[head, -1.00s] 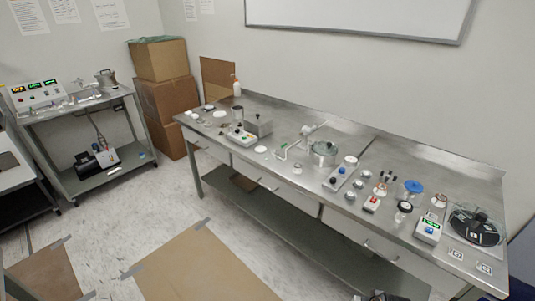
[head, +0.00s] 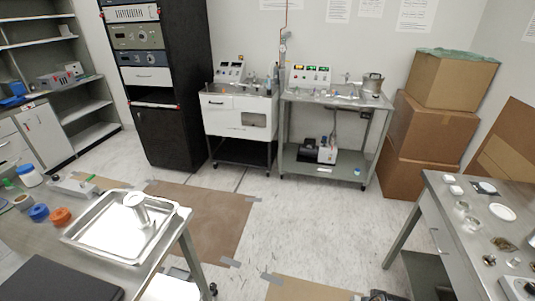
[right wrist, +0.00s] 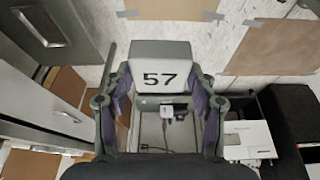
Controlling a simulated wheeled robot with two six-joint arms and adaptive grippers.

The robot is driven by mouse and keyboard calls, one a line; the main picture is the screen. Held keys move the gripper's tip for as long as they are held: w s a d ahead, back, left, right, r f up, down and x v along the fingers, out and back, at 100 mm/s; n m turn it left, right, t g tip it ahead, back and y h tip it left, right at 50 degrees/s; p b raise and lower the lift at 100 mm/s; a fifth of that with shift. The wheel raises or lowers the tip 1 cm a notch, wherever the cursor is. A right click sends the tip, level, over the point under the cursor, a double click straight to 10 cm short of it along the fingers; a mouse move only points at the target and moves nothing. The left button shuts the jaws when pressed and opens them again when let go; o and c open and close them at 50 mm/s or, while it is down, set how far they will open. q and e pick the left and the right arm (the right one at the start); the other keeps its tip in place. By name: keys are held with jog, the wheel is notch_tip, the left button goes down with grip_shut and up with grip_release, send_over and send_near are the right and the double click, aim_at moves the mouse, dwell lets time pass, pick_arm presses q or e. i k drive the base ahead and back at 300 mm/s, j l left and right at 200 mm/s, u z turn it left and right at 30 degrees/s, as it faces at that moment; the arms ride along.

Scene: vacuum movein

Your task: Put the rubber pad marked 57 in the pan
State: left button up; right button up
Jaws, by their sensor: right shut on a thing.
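The rubber pad marked 57 (right wrist: 160,76) shows in the right wrist view as a pale block with dark digits facing the camera. My right gripper (right wrist: 160,100) is shut on it, with a finger at each side. The pan (head: 92,232) is a shallow, shiny metal tray on the table at lower left in the head view. A metal spool-shaped thing (head: 138,210) stands in it. The pad is well away from the pan and does not show in the head view. My left gripper is not in view.
Orange and blue lids (head: 61,217) and a dark flat case (head: 58,281) lie near the pan. A steel bench (head: 440,200) with small items stands at right. A black rack (head: 168,150) and carts are at the back. Floor between the tables is open, with taped brown sheets.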

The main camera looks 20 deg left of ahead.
aim_at(111, 223)
jog(key=i+u, duration=0.15)
jog(key=i, duration=0.35)
jog(key=i+u, duration=0.15)
jog(key=i, duration=0.35)
jog(key=i+l+u, duration=0.15)
jog(key=i, duration=0.3)
jog(key=i+u, duration=0.15)
jog(key=i, duration=0.35)
jog(key=i+l+u, duration=0.15)
jog(key=i, duration=0.35)
jog(key=i+j+u, duration=0.1)
jog(key=i+u, duration=0.75)
jog(key=i+l+u, duration=0.2)
jog(key=i+u, duration=0.2)
jog(key=u, duration=3.45)
jog(key=k+l, duration=0.05)
jog(key=l, duration=0.05)
